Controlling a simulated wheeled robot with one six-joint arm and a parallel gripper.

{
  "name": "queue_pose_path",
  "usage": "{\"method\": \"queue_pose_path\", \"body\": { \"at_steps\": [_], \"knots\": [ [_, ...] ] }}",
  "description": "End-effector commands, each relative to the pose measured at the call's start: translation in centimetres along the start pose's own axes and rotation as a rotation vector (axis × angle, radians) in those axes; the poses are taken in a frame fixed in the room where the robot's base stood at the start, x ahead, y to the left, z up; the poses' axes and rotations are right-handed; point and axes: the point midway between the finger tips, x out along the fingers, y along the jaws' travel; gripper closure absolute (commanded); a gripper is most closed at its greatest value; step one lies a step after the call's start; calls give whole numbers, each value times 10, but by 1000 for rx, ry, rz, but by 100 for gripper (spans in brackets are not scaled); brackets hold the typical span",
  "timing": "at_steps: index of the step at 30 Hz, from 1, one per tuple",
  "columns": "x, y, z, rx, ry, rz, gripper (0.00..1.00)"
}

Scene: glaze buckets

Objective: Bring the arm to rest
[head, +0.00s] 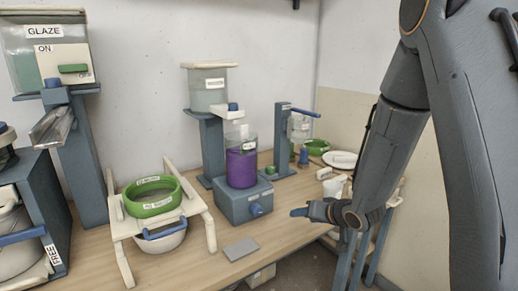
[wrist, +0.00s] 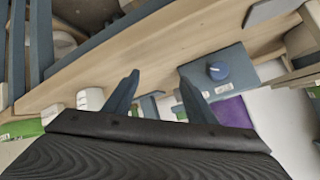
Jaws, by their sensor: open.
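My arm reaches down from the upper right in the head view. My gripper (head: 318,210) is over the front edge of the wooden bench (head: 185,268), to the right of the blue-grey box with the purple container. In the wrist view my gripper (wrist: 160,88) shows two dark fingers spread apart with nothing between them. The bench also crosses the wrist view (wrist: 150,65). My gripper is open and empty, and I see it touching nothing.
A purple-filled container (head: 241,165) stands on a box with a blue knob (head: 256,209). A white stand (head: 122,222) holds a green ring (head: 152,205) above a white bowl (head: 162,241). A glaze dispenser (head: 62,75) stands at left. White cups (head: 333,187) are behind my gripper.

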Motion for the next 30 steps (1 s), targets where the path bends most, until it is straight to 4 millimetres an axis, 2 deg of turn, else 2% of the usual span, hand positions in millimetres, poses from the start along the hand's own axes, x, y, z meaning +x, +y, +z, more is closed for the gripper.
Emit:
{"method": "queue_pose_path", "body": {
  "at_steps": [2,5,9,15,18,23,30],
  "knots": [
    [-24,13,2,-43,-49,127,49],
    [-59,29,16,-77,-146,269,49],
    [-117,37,50,-97,-322,410,49],
    [-197,18,111,-81,-597,469,49],
    [-226,4,134,-69,-700,456,49],
    [-248,-11,153,-58,-783,431,49],
    [-250,-13,156,-57,-796,427,49]
  ]
}}
